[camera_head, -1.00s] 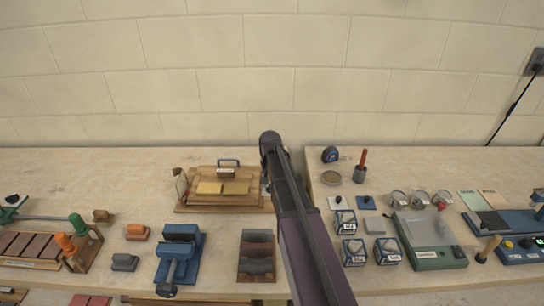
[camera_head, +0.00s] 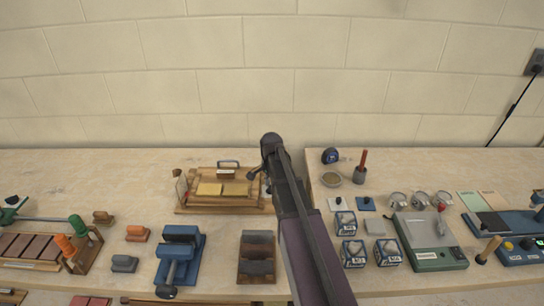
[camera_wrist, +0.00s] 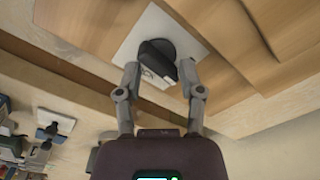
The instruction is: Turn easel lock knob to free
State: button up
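The easel (camera_head: 224,203) is a low wooden frame at the back of the bench in the head view, just left of my arm. In the wrist view, the black lock knob (camera_wrist: 160,58) sits on a white plate (camera_wrist: 137,42) with dark marks, fixed to a wooden board. My gripper (camera_wrist: 160,77) has its two grey fingers spread, one on either side of the knob. The right fingertip is close to the knob's grip bar; I cannot tell whether it touches. The plate's marks are partly covered. In the head view my arm hides most of the gripper and the knob.
In front of the easel are a blue vise (camera_head: 180,255) and a brown block rack (camera_head: 257,257). The wall is close behind the bench.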

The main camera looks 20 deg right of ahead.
jog(key=m, duration=0.4)
jog(key=shift+s, duration=0.15)
jog(key=m, duration=0.4)
jog(key=shift+s, duration=0.15)
notch_tip(320, 180, up, 14)
jog(key=p, duration=1.3)
jog(key=shift+p, duration=0.4)
jog(key=shift+f, duration=0.1)
